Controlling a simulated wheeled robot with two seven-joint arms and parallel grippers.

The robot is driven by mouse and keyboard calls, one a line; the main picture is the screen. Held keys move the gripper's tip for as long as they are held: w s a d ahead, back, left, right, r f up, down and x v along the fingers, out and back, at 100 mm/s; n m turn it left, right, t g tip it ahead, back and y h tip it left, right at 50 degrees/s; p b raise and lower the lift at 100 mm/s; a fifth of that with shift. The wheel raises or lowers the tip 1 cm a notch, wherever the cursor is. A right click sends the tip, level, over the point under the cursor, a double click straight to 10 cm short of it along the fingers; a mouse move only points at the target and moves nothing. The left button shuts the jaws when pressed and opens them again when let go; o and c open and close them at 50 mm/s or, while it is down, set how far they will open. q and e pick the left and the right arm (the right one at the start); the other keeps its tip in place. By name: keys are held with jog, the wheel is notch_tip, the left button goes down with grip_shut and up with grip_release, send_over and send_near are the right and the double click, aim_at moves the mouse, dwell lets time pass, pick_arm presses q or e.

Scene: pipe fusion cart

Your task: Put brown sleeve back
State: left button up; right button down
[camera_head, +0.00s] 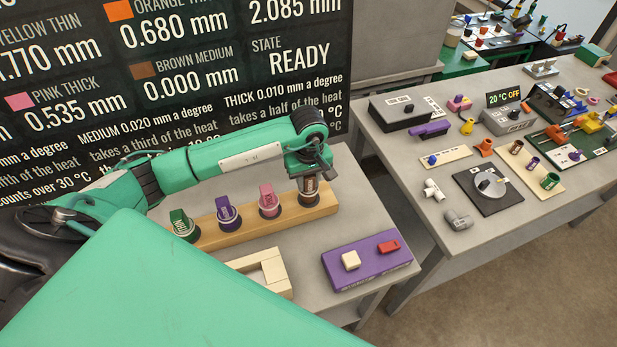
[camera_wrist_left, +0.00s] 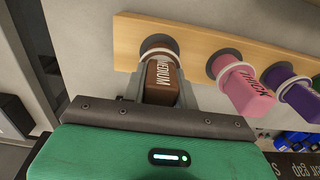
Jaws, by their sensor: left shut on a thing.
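The brown sleeve (camera_head: 309,187), marked MEDIUM, stands at the right end of the wooden rack (camera_head: 240,230), at a dark round seat there. It also shows in the left wrist view (camera_wrist_left: 162,80), with a pale ring at its base. My left gripper (camera_head: 309,180) is above that end of the rack and shut on the brown sleeve. How deep the sleeve sits in the seat I cannot tell. My right gripper is not in view.
Pink (camera_head: 268,201), purple (camera_head: 227,213) and green (camera_head: 181,224) sleeves stand along the rack. A purple box (camera_head: 371,268) with white and red buttons and a pale wooden frame (camera_head: 262,272) lie in front. A second table (camera_head: 545,215) at the right holds many parts.

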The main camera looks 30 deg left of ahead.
pick_arm(q)
jog(key=shift+f, duration=0.25)
jog(key=o, duration=0.9)
jog(key=shift+o, duration=0.5)
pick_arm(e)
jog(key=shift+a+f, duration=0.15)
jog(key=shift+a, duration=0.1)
pick_arm(q)
jog(key=shift+r, duration=0.25)
notch_tip(320, 180, up, 10)
jog(key=b, duration=0.5)
jog(key=shift+r, duration=0.9)
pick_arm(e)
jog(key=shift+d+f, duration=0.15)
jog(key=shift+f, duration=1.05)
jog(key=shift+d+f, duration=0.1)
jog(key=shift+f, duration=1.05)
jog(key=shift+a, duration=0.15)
